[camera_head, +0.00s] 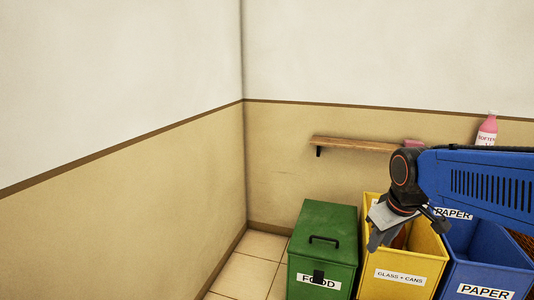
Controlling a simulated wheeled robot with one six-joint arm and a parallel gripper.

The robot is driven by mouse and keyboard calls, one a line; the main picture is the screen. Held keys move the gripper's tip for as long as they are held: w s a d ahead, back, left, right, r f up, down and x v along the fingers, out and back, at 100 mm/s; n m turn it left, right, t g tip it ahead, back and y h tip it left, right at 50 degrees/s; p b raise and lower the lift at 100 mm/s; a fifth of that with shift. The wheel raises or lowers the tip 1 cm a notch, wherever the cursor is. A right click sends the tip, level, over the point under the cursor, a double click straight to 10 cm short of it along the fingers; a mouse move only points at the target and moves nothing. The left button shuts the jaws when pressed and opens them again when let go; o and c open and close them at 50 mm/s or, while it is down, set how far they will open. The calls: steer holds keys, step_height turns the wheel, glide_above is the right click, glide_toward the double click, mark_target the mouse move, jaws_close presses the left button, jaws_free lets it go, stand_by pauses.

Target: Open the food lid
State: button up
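The green food bin (345,280) stands at the lower middle, with a white FOOD label (303,280) on its front. Its green lid (325,217) lies flat and closed, with a black handle (324,239) on top. A black piece (319,276) at the front edge covers part of the label. My gripper (378,243) points down from my blue arm, to the right of the lid and in front of the yellow bin in the picture. It appears apart from the handle. Its fingers overlap from this angle, so I cannot tell whether they are open.
A yellow GLASS + CANS bin (400,278) and a blue PAPER bin (487,274) stand open to the right. A wooden shelf (350,143) is on the back wall. A pink bottle (487,130) stands at the upper right. Tiled floor (250,268) is clear left of the food bin.

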steer(key=s+f+m, duration=0.2)
steer(key=s, duration=0.5)
steer(key=s+f+m, duration=0.1)
steer(key=s, duration=0.7)
steer(key=shift+s+f+m+t, duration=0.3)
steer(key=shift+f+m+t, duration=0.05)
steer(key=shift+m+t, duration=0.05)
steer(key=shift+s+f, duration=0.2)
steer(key=shift+s, duration=0.1)
steer(key=shift+c, duration=0.6)
steer(key=shift+s+f, duration=0.1)
steer(key=shift+s, duration=0.05)
jaws_close()
steer(key=w+d+f+n+g+h, duration=0.1)
steer(key=w+d+f+n+h, duration=0.1)
steer(key=w+d+n+h, duration=0.55)
steer(key=w+d+f+n+g+h, duration=0.1)
steer(key=w+d+f+n+h, duration=0.2)
steer(key=w, duration=0.7)
steer(key=n+t+y, duration=0.6)
steer(key=n+t, duration=0.5)
steer(key=n, duration=1.1)
glide_above(314, 250)
steer(key=s+a, duration=0.3)
steer(key=s, duration=0.6)
step_height(314, 250, down, 20)
steer(key=f, duration=0.1)
steer(key=x, duration=1)
steer(key=shift+w+a+r, duration=0.1)
steer(key=shift+a, duration=0.05)
